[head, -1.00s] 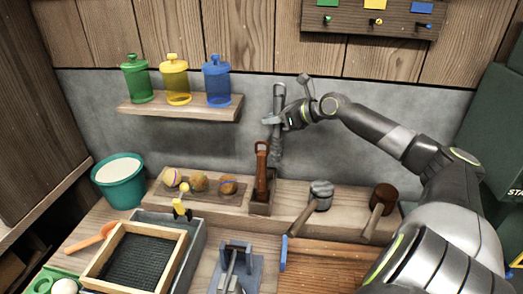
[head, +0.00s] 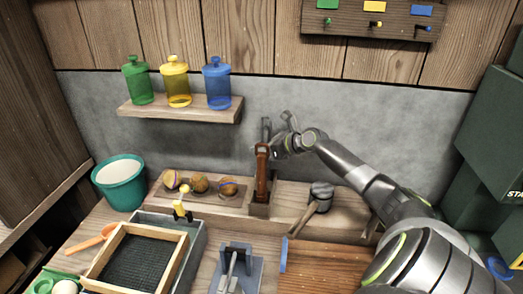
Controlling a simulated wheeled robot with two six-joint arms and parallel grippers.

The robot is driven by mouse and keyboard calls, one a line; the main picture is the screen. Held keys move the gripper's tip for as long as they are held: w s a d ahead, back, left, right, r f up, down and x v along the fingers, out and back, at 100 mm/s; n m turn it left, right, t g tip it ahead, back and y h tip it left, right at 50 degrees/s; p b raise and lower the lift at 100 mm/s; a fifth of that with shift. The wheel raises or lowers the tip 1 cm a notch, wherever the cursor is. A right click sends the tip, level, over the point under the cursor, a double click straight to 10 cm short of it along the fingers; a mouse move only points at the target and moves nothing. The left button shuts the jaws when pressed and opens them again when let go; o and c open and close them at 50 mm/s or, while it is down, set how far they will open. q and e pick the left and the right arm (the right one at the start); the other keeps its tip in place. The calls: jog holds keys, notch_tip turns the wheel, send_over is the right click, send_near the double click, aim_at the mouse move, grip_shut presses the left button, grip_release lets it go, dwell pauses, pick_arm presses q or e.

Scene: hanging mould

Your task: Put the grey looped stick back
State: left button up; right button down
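The grey looped stick (head: 266,131) is upright. Its top shows just above and behind the brown looped stick (head: 262,175), which stands in a wooden holder (head: 260,209) on the back ledge. The brown stick hides the lower part of the grey one, so I cannot tell how deep it sits in the holder. My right gripper (head: 275,149) is at the upper part of the grey stick, reaching in from the right, and appears shut on it. Its fingertips are partly hidden. My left gripper is not in view.
A shelf (head: 190,108) with three coloured jars is above left. A teal bucket (head: 120,185) stands at left.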

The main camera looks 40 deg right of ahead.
jog(key=shift+f, duration=0.7)
jog(key=c, duration=1.2)
grip_release()
jog(key=p+v, duration=0.1)
jog(key=v, duration=1.1)
